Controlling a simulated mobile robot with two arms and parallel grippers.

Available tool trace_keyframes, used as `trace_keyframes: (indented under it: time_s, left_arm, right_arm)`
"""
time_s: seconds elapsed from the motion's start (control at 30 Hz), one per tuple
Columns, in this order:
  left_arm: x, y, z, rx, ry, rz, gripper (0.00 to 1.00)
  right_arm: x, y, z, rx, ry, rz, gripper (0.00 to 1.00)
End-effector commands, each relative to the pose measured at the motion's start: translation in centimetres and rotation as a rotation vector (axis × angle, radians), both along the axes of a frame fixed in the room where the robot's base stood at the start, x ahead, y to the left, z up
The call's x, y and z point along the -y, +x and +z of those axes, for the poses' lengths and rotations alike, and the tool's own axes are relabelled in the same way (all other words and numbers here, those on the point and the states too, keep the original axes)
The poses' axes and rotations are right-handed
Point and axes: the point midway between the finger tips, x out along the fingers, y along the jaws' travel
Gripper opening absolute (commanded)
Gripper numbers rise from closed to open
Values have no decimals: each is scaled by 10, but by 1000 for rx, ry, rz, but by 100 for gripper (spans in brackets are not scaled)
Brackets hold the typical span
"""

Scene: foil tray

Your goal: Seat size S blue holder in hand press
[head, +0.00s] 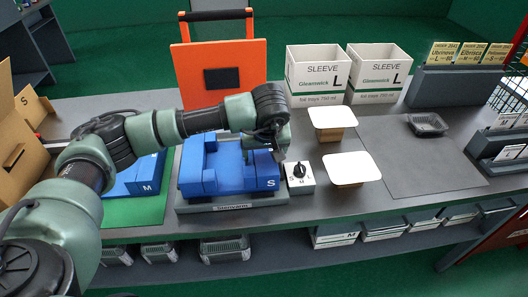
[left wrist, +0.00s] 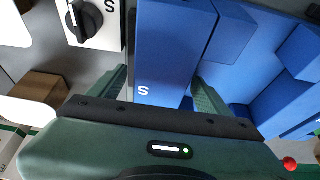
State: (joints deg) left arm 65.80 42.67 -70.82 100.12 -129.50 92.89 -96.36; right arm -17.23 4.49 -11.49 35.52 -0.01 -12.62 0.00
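The blue size S holder (head: 225,172) sits level on the grey base (head: 190,208) of the hand press, whose orange panel (head: 185,80) with a black pad stands upright behind. I cannot tell whether the holder is fully down. My left gripper (head: 279,155) is at the holder's right end. In the left wrist view, its two fingers (left wrist: 160,90) stand apart on either side of the holder's S-marked wall (left wrist: 165,45), with a narrow gap at the left finger. It looks open. My right gripper is not in view.
A black knob on a white box (head: 299,176) stands close to the holder's right. A blue M holder (head: 145,178) lies on a green mat at left. Two white-topped blocks (head: 350,168) stand to the right. Sleeve boxes (head: 315,72) are behind; a grey mat (head: 395,160) lies further right.

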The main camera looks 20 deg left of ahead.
Motion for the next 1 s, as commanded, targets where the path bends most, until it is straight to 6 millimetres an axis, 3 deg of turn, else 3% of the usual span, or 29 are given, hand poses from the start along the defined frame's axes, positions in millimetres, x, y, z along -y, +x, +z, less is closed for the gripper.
trace_keyframes:
  time_s: [0.2, 0.63, 1.0]
  left_arm:
    - [2, -2, 5, -1, -3, -1, 78]
    - [15, -23, 65, 2, -1, 0, 78]
    - [16, -26, 72, 0, 0, 0, 78]
  right_arm:
    - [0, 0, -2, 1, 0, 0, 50]
    - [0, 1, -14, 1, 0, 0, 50]
    - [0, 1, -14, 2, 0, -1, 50]
